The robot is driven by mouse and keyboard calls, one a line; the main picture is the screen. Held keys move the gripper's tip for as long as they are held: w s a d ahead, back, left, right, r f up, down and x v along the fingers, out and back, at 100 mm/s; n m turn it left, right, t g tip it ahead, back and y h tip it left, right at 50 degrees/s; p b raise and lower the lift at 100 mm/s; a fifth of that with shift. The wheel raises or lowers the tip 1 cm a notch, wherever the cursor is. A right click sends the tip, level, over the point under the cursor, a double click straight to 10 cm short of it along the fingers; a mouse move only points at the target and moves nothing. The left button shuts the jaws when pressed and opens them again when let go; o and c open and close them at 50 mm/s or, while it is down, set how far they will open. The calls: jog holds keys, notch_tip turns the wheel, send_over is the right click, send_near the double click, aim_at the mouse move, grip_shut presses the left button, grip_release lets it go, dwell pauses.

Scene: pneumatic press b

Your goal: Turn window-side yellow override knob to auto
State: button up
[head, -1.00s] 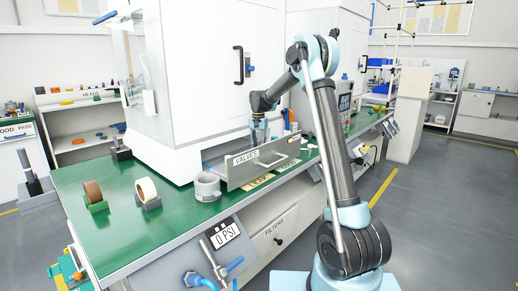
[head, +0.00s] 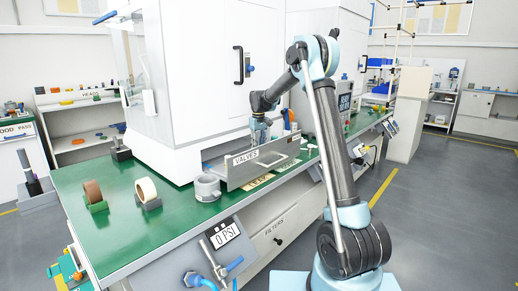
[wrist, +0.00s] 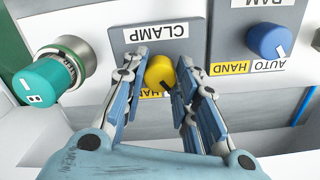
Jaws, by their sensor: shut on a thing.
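A yellow knob (wrist: 160,73) sits on a grey panel under a CLAMP label (wrist: 156,31) in the wrist view. My gripper (wrist: 162,62) is shut on it, one finger at each side. Part of a yellow HAND label (wrist: 149,94) shows below the knob; my fingers cover the rest of the legend. The knob's pointer mark cannot be made out. In the head view my gripper (head: 261,130) is behind the VALVES bin (head: 250,168), and the knob is hidden there.
A blue knob (wrist: 269,41) with an AUTO/HAND legend (wrist: 250,67) stands to the right. A teal knob (wrist: 45,82) sticks out at the left. A grey tray edge runs below the panel. Tape rolls (head: 147,189) stand on the green bench (head: 125,232).

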jog(key=shift+n, duration=0.6)
jog(key=o, duration=1.1)
notch_tip(320, 180, up, 12)
jog(key=shift+f, duration=0.1)
jog(key=shift+d, duration=0.1)
